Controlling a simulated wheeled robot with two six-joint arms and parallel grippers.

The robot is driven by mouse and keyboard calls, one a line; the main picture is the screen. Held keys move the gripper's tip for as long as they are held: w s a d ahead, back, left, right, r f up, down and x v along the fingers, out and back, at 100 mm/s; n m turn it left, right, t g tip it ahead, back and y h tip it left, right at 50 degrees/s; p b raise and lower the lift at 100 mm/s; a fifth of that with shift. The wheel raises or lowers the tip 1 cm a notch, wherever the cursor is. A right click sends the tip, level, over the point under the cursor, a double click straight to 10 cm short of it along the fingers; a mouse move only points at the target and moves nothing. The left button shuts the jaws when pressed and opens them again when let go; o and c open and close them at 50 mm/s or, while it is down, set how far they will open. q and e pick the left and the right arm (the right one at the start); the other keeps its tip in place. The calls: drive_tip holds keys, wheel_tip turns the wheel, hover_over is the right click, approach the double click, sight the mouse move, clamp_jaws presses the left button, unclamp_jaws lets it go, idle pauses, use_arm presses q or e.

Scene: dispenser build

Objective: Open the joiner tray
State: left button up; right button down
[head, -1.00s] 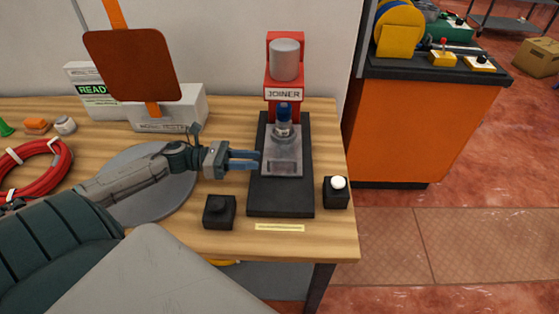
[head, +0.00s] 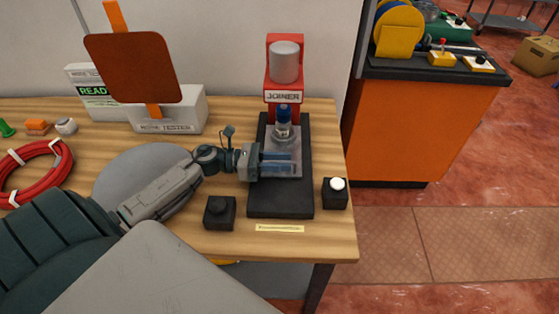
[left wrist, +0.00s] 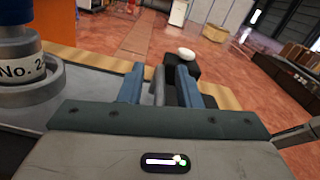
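The red joiner (head: 284,75) stands at the back of the bench on a black base (head: 280,203). Its grey tray (head: 286,142) carries a blue-capped bottle (head: 283,120) in a round holder. In the left wrist view the bottle (left wrist: 22,70) is at the far left, its label partly cut off. My left gripper (head: 290,163) reaches in from the left across the tray's front part. In the left wrist view its blue fingers (left wrist: 159,85) are apart, with a grey upright piece, perhaps the tray handle, between them. Gaps show on both sides. My right gripper is not in view.
A black box with a white button (head: 336,191) stands right of the base. Another black box (head: 219,212) stands left, below my left forearm. A grey round plate (head: 125,180) and a red cable coil (head: 30,180) lie to the left. The bench's right edge is close.

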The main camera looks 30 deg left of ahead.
use_arm(q)
clamp_jaws()
drive_tip(key=shift+s+d, duration=0.4)
drive_tip(key=shift+s, duration=0.3)
drive_tip(key=shift+s+d, duration=0.45)
drive_tip(key=shift+s, duration=0.2)
drive_tip(key=shift+s+d, duration=0.4)
drive_tip(key=shift+s, duration=0.3)
unclamp_jaws()
drive_tip(key=shift+a, duration=0.1)
drive_tip(key=shift+s+a+f, duration=0.1)
drive_tip(key=shift+s+a, duration=0.15)
drive_tip(key=shift+a, duration=0.15)
drive_tip(key=shift+p+v, duration=0.4)
drive_tip(key=shift+v, duration=4.45)
